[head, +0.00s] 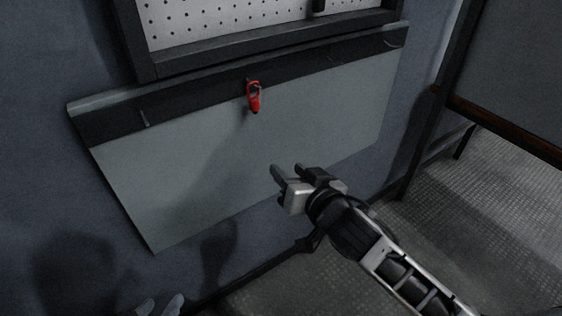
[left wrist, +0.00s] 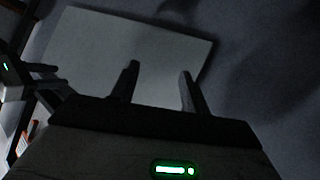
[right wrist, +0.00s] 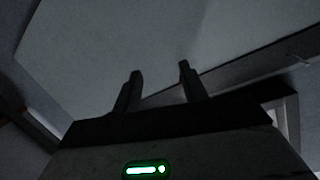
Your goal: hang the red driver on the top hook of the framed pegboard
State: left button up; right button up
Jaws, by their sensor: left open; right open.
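The red driver (head: 254,97) hangs in the head view on the dark rail (head: 200,95) below the framed pegboard, over the top of a pale panel. Only the lower edge of the framed pegboard (head: 215,19) shows at the top; its top hook is out of view. My right gripper (head: 285,170) is open and empty, in front of the pale panel, below and right of the driver and apart from it. Its open fingers show in the right wrist view (right wrist: 160,78). My left gripper (head: 159,304) barely enters at the bottom left; the left wrist view shows it open and empty (left wrist: 159,85).
The pale panel (head: 190,170) spans the wall under the rail. Small empty hooks (head: 144,119) stick out along the rail. A dark item (head: 318,6) shows on the pegboard at the top edge. A dark-framed structure (head: 515,75) stands at the right. Open floor (head: 440,220) lies below it.

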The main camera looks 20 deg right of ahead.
jog(key=w+r+t+b, duration=0.2)
jog(key=w, duration=0.1)
jog(key=n+t+y+b, duration=0.1)
jog(key=n+t+y, duration=0.15)
jog(key=n, duration=0.25)
send_near(257, 103)
pick_arm(q)
jog(key=shift+t+y, duration=0.5)
jog(key=shift+t, duration=0.2)
jog(key=shift+s+a+f+p, duration=0.1)
jog(key=shift+s+a+f, duration=0.15)
jog(key=shift+s+f, duration=0.35)
jog(key=shift+s+a+f+p, duration=0.1)
jog(key=shift+s+a+f, duration=0.2)
jog(key=shift+s+f, duration=0.25)
jog(key=shift+s+a+f+p, duration=0.1)
jog(key=shift+s+a+f, duration=0.15)
jog(key=shift+s+f, duration=0.3)
pick_arm(e)
jog(key=shift+y, duration=0.25)
jog(key=shift+f+x, duration=0.2)
jog(key=shift+x, duration=1.5)
jog(key=shift+f+x, duration=0.15)
jog(key=shift+x, duration=1.6)
jog(key=shift+f+x, duration=0.2)
jog(key=shift+x, duration=1.5)
